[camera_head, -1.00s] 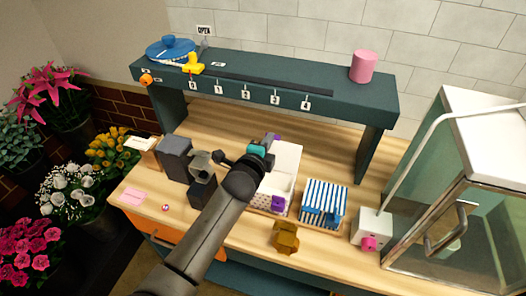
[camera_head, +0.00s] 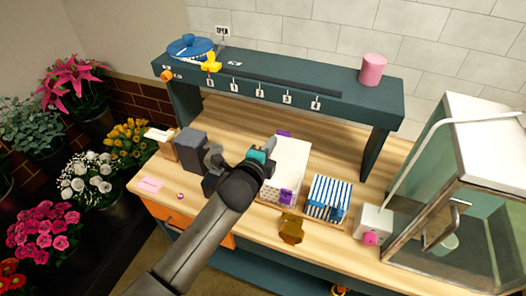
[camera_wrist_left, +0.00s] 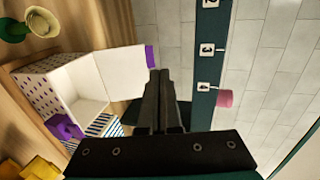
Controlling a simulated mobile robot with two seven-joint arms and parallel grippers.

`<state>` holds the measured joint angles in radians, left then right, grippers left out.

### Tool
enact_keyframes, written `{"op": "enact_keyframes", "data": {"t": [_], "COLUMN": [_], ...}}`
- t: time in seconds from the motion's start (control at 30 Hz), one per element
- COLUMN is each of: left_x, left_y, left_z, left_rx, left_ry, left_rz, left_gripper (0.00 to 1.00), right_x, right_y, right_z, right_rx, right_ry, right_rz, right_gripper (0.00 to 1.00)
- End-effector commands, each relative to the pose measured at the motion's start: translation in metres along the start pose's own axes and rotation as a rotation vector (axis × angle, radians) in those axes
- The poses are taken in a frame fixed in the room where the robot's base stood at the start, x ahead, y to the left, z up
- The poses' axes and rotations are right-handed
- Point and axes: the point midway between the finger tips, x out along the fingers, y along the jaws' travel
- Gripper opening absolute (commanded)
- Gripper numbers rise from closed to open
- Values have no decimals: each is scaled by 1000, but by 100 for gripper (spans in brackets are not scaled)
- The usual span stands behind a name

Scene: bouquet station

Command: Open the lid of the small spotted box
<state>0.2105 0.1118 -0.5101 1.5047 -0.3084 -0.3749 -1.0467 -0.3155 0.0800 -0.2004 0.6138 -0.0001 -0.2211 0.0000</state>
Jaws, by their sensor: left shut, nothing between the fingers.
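The small white box with purple spots (camera_wrist_left: 40,92) is open in the left wrist view, showing its white inside. Its lid (camera_wrist_left: 120,72) stands swung away from the opening, with a purple tab (camera_wrist_left: 150,57) on its edge. In the head view the box (camera_head: 293,160) is partly hidden by my left gripper (camera_head: 270,146), which is at its left side. In the left wrist view the left gripper's fingers (camera_wrist_left: 161,75) are together and empty, close beside the lid; I cannot tell whether they touch it. My right gripper is not in view.
A blue-striped box (camera_head: 328,197) stands right of the spotted box. An amber object (camera_head: 291,228) is at the bench front. Grey blocks (camera_head: 191,150) stand to the left. A teal shelf (camera_head: 280,88) spans behind; a glass cabinet (camera_head: 450,215) is at the right.

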Motion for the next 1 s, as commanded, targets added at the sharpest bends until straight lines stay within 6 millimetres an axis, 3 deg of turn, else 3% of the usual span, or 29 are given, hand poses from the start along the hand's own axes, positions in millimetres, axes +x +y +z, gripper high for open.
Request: {"op": "enact_keyframes", "data": {"t": [0.2,0.5,0.8,1.0], "left_x": [-30,-58,-64,-87], "left_y": [-4,-9,-10,14], "left_z": [-1,-1,-1,12], "left_rx": [0,0,-5,-228], "left_ry": [2,2,0,-76], "left_rz": [2,1,4,109], "left_gripper": [0,0,0,0], "right_x": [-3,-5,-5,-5], "right_y": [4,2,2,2], "right_z": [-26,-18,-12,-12], "right_rx": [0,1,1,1], "right_ry": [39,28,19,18], "right_rz": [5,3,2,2], "right_gripper": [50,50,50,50]}}
